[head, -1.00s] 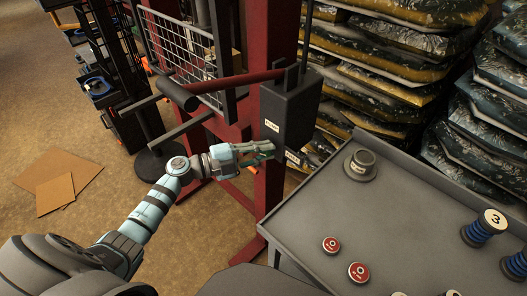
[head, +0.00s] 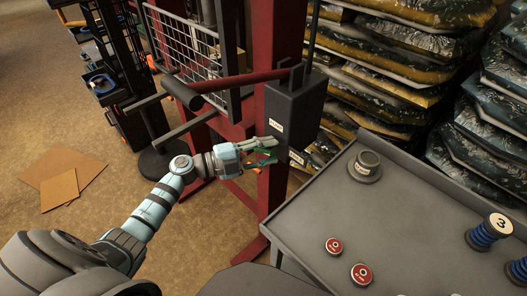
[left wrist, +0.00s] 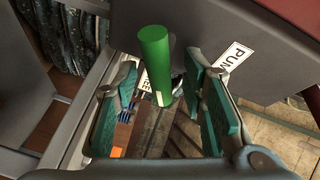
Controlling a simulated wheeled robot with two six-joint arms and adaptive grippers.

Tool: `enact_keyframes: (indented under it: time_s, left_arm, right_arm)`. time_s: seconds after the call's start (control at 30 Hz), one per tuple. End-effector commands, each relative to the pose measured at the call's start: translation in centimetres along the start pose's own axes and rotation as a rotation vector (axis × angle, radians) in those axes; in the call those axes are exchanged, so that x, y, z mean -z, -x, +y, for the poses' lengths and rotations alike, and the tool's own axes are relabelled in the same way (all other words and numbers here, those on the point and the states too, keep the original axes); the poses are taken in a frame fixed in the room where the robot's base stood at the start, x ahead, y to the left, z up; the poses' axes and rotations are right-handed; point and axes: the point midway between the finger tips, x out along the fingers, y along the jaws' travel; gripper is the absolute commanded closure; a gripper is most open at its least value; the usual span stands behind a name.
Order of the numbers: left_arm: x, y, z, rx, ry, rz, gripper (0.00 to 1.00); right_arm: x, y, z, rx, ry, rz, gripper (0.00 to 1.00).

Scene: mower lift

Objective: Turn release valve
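The dark grey pump box (head: 297,102) is fixed to the red lift post, with one white label on its front and another lower down. My left gripper (head: 266,154) is at the lower left of this box, its fingers spread. In the left wrist view a green cylindrical knob (left wrist: 155,62), apparently the release valve, stands between the two open finger pads of my left gripper (left wrist: 163,112). A gap shows on both sides of it, so the fingers do not grip it. In the head view the knob cannot be made out clearly. My right gripper is out of view.
A grey table (head: 412,205) stands close on the right, with a grey round weight (head: 365,166), red discs (head: 361,273) and blue spools (head: 488,232). Stacked bags (head: 385,80) fill the back right. A red pump lever (head: 240,81) reaches left above my gripper.

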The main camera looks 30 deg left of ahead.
Motion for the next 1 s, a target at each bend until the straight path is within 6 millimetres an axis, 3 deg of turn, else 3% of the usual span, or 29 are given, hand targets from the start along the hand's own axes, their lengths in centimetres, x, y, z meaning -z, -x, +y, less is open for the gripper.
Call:
enact_keyframes:
  time_s: [0.17, 0.4, 0.5, 0.87, 1.0]
  left_arm:
    - [-0.1, 2.5, 0.1, -0.005, -0.001, -0.003, 0.62]
    - [-0.1, 9.2, 0.2, -0.008, 0.002, -0.002, 0.62]
    - [-0.1, 11.0, 0.2, -0.007, 0.002, -0.002, 0.62]
    - [-0.2, 12.1, 0.2, -0.001, 0.005, 0.000, 0.65]
    - [-2.0, 14.7, 1.4, 0.036, 0.090, 0.029, 0.65]
  right_arm:
    - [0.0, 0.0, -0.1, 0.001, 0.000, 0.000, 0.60]
    - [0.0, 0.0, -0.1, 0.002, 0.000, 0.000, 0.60]
    - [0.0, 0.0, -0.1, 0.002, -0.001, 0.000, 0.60]
    - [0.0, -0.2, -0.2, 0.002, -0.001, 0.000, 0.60]
    - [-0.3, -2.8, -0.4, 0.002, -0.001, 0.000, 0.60]
